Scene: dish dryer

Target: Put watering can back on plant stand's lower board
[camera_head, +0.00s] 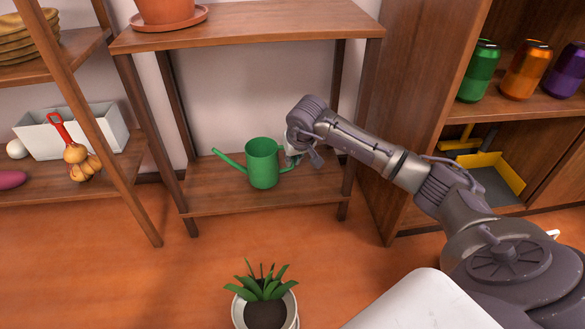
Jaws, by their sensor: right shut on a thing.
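A green watering can (263,166) stands upright at the lower board (215,197) of the wooden plant stand, its spout pointing left. It appears to rest on the board, though I cannot tell whether its base fully touches. My right gripper (291,158) reaches in from the right between the stand's legs and is shut on the can's handle side. The handle is partly hidden by the gripper. My left gripper does not show.
A terracotta pot on a saucer (168,18) stands on the stand's top board (250,35). A potted plant (265,300) is on the floor in front. A shelf with cans (478,70) is at right; a shelf with a grey-white box (95,125) is at left.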

